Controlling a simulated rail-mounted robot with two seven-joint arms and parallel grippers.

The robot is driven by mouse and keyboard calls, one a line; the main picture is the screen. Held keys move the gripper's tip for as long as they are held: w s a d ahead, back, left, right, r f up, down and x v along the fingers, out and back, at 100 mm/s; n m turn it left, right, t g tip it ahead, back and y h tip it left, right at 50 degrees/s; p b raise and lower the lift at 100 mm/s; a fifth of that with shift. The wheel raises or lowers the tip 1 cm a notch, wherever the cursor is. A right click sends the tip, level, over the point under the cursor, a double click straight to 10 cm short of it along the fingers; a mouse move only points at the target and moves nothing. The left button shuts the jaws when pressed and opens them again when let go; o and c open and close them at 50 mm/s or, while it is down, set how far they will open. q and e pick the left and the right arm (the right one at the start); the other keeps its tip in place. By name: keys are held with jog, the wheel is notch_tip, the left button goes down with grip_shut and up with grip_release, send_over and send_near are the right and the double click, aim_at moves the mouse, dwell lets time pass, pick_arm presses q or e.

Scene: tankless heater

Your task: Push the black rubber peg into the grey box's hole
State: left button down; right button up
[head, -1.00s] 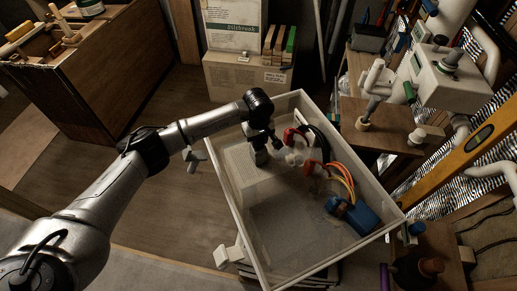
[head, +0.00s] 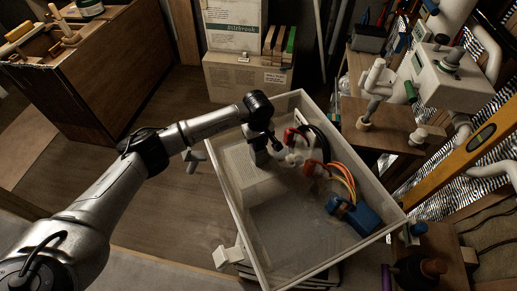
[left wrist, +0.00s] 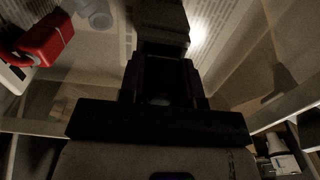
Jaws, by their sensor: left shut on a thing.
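A pale grey box (head: 440,88) stands on the bench at the right of the head view. A dark peg-like piece (head: 454,57) stands upright in its top; I cannot tell how deep it sits or whether it is the rubber peg. My left gripper (head: 263,153) points down inside the white tray, far to the left of that box. In the left wrist view its fingers (left wrist: 163,75) are shut on a dark, blocky thing (left wrist: 163,25), which I cannot identify surely. My right gripper is not in view.
The white tray (head: 233,217) has raised walls around my left gripper. A red-handled tool, wires and a blue block (head: 360,217) lie in it. A yellow level (head: 462,157) and white pipes crowd the right side.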

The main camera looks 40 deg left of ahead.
pick_arm(q)
jog(key=shift+f, duration=0.1)
jog(key=c, duration=0.7)
grip_release()
jog(key=shift+c, duration=0.2)
notch_tip(320, 180, up, 12)
jog(key=shift+r+p, duration=0.1)
jog(key=shift+p, duration=0.8)
jog(key=shift+r, duration=0.8)
